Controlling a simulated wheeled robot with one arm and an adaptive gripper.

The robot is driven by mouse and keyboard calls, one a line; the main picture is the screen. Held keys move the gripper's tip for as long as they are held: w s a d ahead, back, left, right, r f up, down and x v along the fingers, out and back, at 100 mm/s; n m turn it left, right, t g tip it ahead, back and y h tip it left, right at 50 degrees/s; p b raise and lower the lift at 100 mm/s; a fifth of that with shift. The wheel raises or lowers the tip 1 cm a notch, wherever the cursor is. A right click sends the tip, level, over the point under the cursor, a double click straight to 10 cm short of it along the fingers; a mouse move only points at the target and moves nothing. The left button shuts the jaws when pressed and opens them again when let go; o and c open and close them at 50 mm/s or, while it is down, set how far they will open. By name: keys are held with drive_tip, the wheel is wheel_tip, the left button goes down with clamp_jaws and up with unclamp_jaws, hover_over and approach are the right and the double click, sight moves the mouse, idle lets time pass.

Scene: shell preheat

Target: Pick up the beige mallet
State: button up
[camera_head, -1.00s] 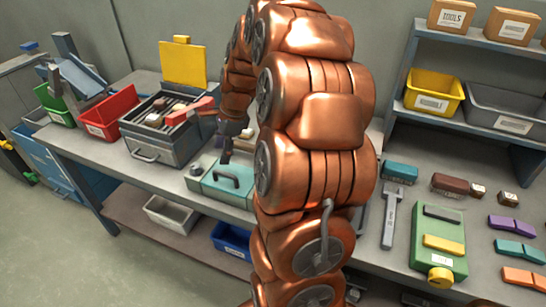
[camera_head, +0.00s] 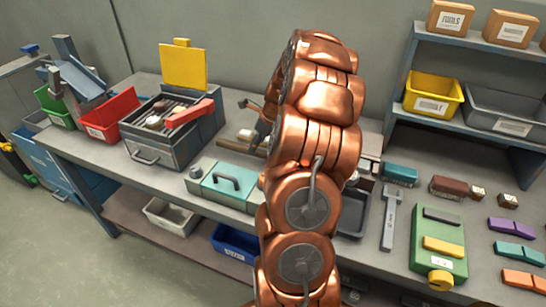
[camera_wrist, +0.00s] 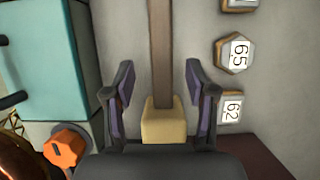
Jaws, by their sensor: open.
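The beige mallet's block-shaped head (camera_wrist: 164,126) is low in the middle of the wrist view. Its brown handle (camera_wrist: 160,45) runs up from the head to the top edge. My gripper (camera_wrist: 159,74) is open, with one dark finger on each side of the mallet and visible gaps between. The fingers reach past the head along the handle. In the head view, my gripper (camera_head: 257,112) is partly hidden behind my copper arm, over the bench behind the teal box. A brown bar (camera_head: 228,147) lies below it; I cannot tell there whether it is the mallet's handle.
The teal box (camera_head: 228,186) with a dark handle stands at the bench's front.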

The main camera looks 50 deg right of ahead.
drive_tip(key=shift+p+x, duration=0.55)
drive_tip(key=shift+x, duration=1.6)
drive_tip(key=shift+w+r, duration=0.1)
drive_tip(key=shift+r, duration=0.05)
clamp_jaws()
